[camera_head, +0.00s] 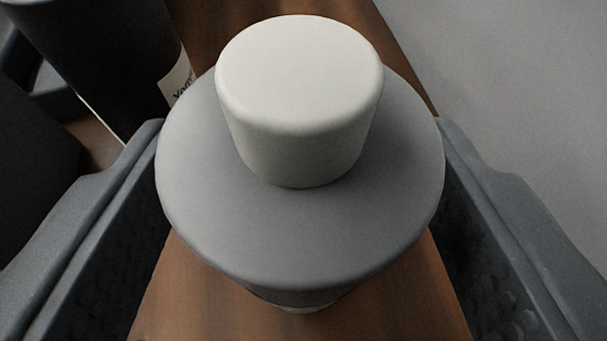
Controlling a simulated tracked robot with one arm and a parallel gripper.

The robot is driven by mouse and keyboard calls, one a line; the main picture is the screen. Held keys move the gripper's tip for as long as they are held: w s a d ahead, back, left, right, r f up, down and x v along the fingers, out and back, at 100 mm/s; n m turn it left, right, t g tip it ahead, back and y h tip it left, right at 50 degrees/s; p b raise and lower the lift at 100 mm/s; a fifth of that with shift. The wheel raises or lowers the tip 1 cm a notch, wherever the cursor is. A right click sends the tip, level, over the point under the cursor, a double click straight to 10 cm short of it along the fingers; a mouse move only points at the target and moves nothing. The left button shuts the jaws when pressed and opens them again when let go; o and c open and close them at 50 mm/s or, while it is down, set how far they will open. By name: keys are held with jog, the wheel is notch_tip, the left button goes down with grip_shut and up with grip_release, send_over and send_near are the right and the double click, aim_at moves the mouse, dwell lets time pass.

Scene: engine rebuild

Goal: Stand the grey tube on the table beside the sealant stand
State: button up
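The grey tube (300,235) with a white cap (300,85) is close in front of the camera, cap towards me. It stands between the two fingers of my gripper (298,180), seen from above. The left finger's tip meets the tube's left edge in the picture and the right finger's tip meets its right edge. Whether they press on it is hard to tell. The tube's lower part is hidden beneath its wide shoulder. I cannot tell whether its base touches the brown wooden table (200,300). No sealant stand can be made out for certain.
A dark cylindrical container (95,55) with a white label (178,80) stands at the upper left, close to the left finger. Dark shapes fill the far left. The wooden surface ends on the right, with grey floor (530,90) beyond.

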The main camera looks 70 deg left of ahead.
jog(key=shift+r, duration=0.25)
jog(key=p+v, duration=0.1)
jog(key=v, duration=1.1)
jog(key=shift+f, duration=0.15)
